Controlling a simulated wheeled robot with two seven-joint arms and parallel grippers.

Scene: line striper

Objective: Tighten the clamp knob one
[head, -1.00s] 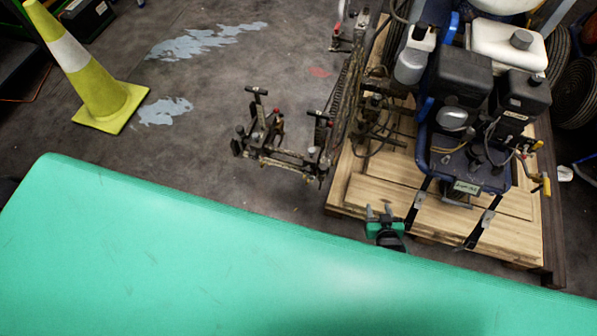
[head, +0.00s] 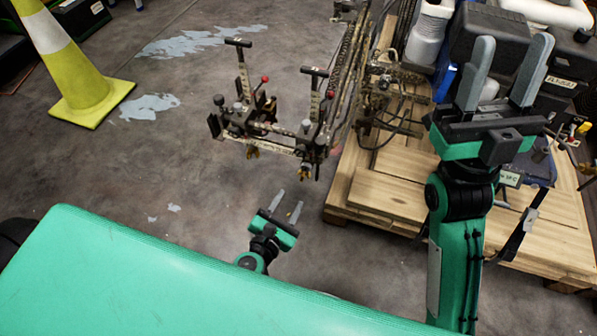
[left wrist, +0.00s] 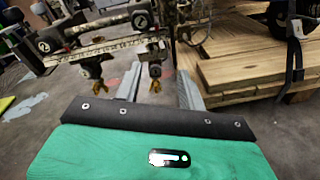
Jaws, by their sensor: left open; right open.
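The line striper's spray bar assembly (head: 270,140) stands beyond my green front, with two T-handles, red ball tips and dark knobs. A left clamp knob (head: 219,100) and a right one (head: 307,126) show; I cannot tell which is knob one. In the left wrist view, a round black knob (left wrist: 47,41) sits at the bar's left end, above brass-coloured nozzle tips (left wrist: 97,88). My left gripper (head: 289,205) is open and empty, low in front of the bar and apart from it. My right gripper (head: 508,72) is open and empty, raised at the right, covering part of the machine.
The striper's engine and tanks (head: 490,40) stand on a wooden pallet (head: 375,190) at the right. A yellow cone (head: 75,75) stands at the far left. Bare concrete floor (head: 150,170) lies left of the bar.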

